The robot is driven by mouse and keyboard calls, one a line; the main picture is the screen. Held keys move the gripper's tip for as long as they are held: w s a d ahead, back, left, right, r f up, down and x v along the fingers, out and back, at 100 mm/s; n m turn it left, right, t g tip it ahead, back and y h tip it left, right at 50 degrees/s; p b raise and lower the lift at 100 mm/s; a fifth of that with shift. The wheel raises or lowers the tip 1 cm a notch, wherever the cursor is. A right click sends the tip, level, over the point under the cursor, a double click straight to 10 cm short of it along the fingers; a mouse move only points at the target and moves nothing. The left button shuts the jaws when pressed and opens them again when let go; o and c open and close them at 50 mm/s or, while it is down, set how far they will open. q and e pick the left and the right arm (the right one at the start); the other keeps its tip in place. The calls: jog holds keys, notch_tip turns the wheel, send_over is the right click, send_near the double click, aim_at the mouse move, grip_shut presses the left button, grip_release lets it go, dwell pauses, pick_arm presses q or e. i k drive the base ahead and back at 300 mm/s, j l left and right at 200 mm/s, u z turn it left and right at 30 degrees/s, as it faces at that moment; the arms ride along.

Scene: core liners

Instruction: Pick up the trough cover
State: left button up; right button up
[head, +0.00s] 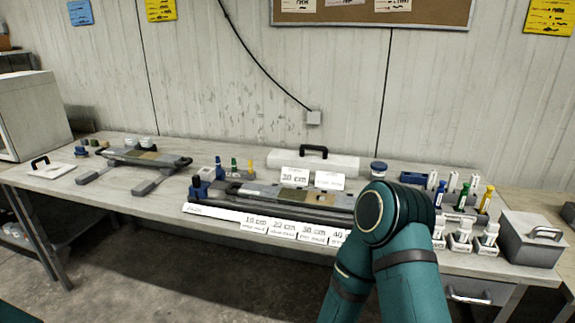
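A long white cover-like piece with a black handle on top (345,163) lies at the back of the bench, near the wall. It appears to be the trough cover. Two small white labels stand in front of it and hide part of its front. The long grey trough (265,188) lies in front of it, with a core in sections. A smaller white plate with a black handle (55,173) lies at the bench's left end. A teal arm of mine covers the trough's right end. Neither of my grippers is in view.
The bench (140,208) also holds a grey stand (145,158) at left. Racks of coloured-capped tubes (460,202) and a grey lidded box (531,238) stand at right. Labelled white cards line the trough's front edge. A wall cable hangs above.

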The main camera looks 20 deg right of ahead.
aim_at(278, 159)
jog(key=i+j+z, duration=0.1)
jog(key=z, duration=1.1)
jog(key=i+j+z, duration=0.1)
jog(key=j+z, duration=1)
jog(key=j, duration=0.7)
